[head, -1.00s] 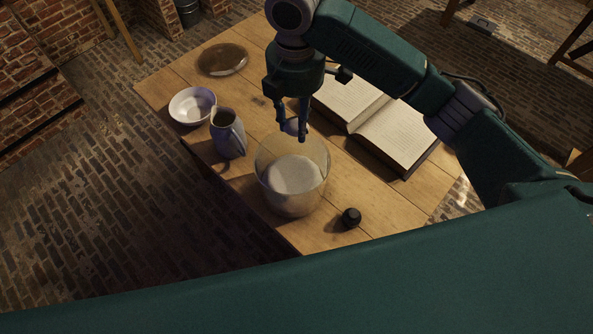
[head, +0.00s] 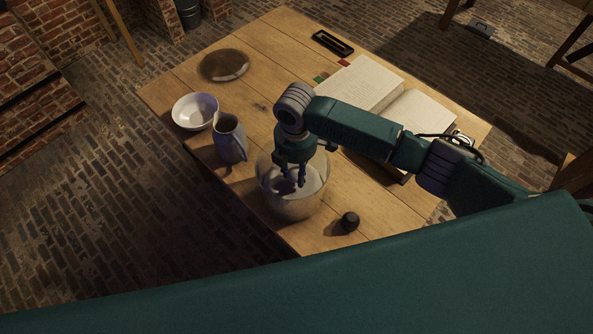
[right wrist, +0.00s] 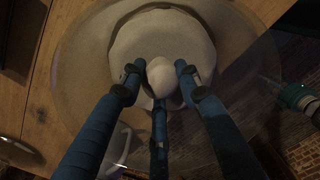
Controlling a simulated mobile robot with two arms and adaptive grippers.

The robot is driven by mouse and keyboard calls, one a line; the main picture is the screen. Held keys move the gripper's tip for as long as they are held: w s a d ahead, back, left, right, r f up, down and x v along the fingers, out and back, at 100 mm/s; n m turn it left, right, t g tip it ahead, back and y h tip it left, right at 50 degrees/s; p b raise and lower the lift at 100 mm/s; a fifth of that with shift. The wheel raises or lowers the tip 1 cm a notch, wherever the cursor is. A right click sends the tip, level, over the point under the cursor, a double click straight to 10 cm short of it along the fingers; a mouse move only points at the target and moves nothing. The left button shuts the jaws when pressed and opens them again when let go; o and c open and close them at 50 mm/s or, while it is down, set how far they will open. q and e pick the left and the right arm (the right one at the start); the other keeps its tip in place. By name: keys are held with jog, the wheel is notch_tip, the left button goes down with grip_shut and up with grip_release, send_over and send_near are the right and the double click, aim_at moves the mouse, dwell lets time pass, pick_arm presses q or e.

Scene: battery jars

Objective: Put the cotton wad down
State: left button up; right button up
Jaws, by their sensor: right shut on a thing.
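The cotton wad (right wrist: 162,76) is a small pale ball between the fingers of my right gripper in the right wrist view. My right gripper (head: 294,184) is shut on it and reaches down into the mouth of a wide glass jar (head: 292,210). In the right wrist view the gripper (right wrist: 160,82) shows blue fingers around the wad. A white round layer (right wrist: 163,38) lies inside the jar under the wad. I cannot tell whether the wad touches it. In the head view the gripper mostly hides the wad.
On the wooden table (head: 385,212) stand a jug (head: 230,142) and a white bowl (head: 195,110) left of the jar. A dark round plate (head: 223,65) lies behind them. An open book (head: 365,85) is behind my right arm. A small black knob (head: 348,221) sits right of the jar.

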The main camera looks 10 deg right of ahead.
aim_at(296, 171)
jog(key=shift+f, duration=0.45)
jog(key=shift+f, duration=0.1)
jog(key=shift+f, duration=0.15)
jog(key=o, duration=1)
jog(key=shift+r, duration=0.2)
notch_tip(296, 171, up, 12)
jog(key=b, duration=0.1)
jog(key=shift+b, duration=0.4)
jog(key=shift+w+r, duration=0.1)
